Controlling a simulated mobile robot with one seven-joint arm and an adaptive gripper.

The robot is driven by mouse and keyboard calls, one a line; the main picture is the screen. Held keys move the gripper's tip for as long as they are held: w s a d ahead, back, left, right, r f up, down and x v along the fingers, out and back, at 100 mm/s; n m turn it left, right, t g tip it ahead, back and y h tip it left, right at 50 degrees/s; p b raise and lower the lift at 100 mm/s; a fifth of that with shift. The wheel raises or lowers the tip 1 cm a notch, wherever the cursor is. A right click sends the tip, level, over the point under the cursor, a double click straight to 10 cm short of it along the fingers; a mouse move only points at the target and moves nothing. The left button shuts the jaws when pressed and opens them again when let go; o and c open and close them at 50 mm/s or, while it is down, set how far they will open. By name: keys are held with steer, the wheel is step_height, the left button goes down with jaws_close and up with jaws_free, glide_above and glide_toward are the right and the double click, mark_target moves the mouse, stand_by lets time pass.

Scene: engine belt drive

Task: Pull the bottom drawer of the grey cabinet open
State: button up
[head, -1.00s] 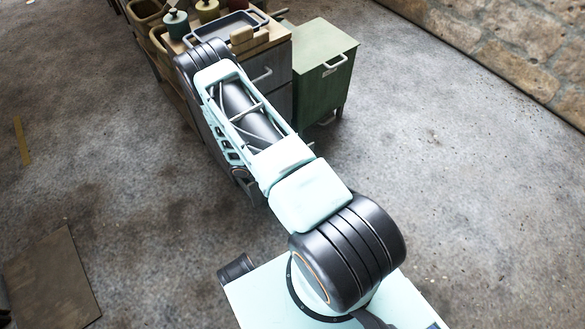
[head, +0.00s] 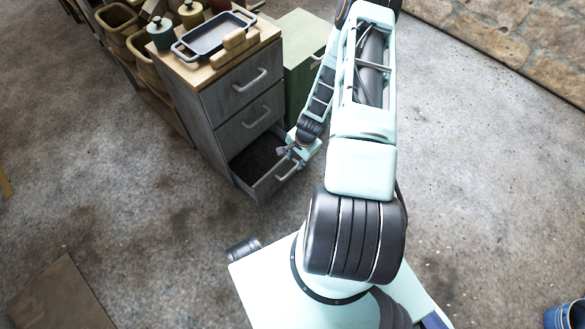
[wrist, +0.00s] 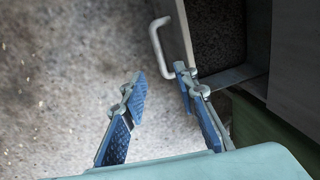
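The grey cabinet (head: 205,110) stands upper left of centre in the head view. Its bottom drawer (head: 262,187) is out from the body, and its dark inside (head: 252,160) shows. The drawer's pale bar handle (head: 287,171) is on its front; in the wrist view the handle (wrist: 157,45) is at top centre. My gripper (head: 288,151) is at the drawer's right end, close to the handle. In the wrist view my gripper (wrist: 160,88) is open, its blue-padded fingers apart with nothing between them. The right finger is close to the drawer front (wrist: 176,28); I cannot tell whether they touch.
The two upper drawers (head: 240,86) look shut. A tray (head: 214,35), wooden blocks and lidded pots stand on the cabinet top. A green cabinet (head: 300,50) stands close on the right, behind my arm. Bins line the left. The floor in front is clear.

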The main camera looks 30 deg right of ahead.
mark_target(291, 171)
steer(key=f+b, duration=0.1)
steer(key=f, duration=0.2)
steer(key=w+f+b, duration=0.1)
steer(key=f, duration=0.2)
steer(key=f+b, duration=0.1)
steer(key=f, duration=0.2)
steer(key=shift+w+a+f, duration=0.2)
steer(key=shift+w+a, duration=0.1)
steer(key=shift+a, duration=0.05)
jaws_close()
